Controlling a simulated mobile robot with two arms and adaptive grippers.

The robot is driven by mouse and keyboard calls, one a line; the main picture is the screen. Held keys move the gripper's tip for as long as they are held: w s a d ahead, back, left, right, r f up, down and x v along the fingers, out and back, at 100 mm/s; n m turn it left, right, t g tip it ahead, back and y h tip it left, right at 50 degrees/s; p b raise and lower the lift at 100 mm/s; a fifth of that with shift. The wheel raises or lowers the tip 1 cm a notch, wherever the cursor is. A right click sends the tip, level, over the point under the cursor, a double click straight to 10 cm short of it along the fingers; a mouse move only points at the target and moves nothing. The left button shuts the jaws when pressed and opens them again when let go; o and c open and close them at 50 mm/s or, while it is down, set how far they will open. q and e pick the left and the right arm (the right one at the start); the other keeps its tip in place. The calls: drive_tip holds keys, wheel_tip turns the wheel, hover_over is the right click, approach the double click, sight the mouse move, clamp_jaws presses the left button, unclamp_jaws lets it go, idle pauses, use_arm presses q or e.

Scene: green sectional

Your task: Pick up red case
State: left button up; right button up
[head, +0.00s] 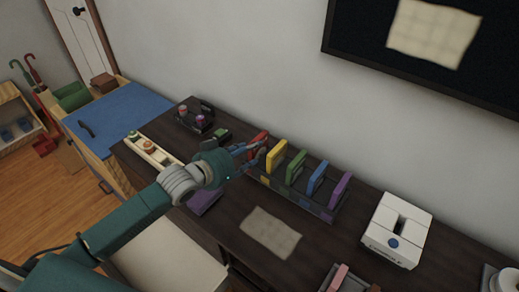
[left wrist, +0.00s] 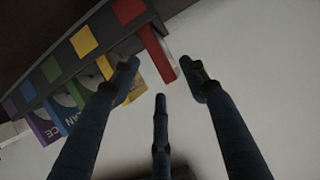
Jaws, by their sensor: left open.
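The red case (head: 259,139) stands at the left end of a dark rack (head: 325,213) on the desk, partly hidden by my left gripper in the head view. In the left wrist view the red case (left wrist: 156,55) sticks out from the rack (left wrist: 73,64), beside a red square label. My left gripper (head: 254,151) is open at the red case. In the left wrist view its fingers (left wrist: 163,80) are spread, with the case's end near the gap between them. I cannot tell whether they touch it. My right gripper is not in view.
Yellow (head: 276,156), green (head: 296,167), blue (head: 317,178) and purple (head: 340,190) cases stand in the same rack to the right. A white box (head: 397,230) is farther right. A dark caddy (head: 194,115) and a pale tray (head: 152,151) are left. A beige sheet (head: 270,232) lies in front.

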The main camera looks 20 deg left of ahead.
sight(258, 151)
use_arm(q)
drive_tip(key=shift+w+d+f, duration=0.15)
drive_tip(key=shift+w+d, duration=0.05)
drive_tip(key=shift+w, duration=0.5)
drive_tip(key=x, duration=0.4)
drive_tip(key=shift+w+a+p, duration=0.1)
drive_tip(key=shift+w+p, duration=0.25)
drive_tip(key=shift+w, duration=0.25)
drive_tip(key=shift+c, duration=0.6)
clamp_jaws()
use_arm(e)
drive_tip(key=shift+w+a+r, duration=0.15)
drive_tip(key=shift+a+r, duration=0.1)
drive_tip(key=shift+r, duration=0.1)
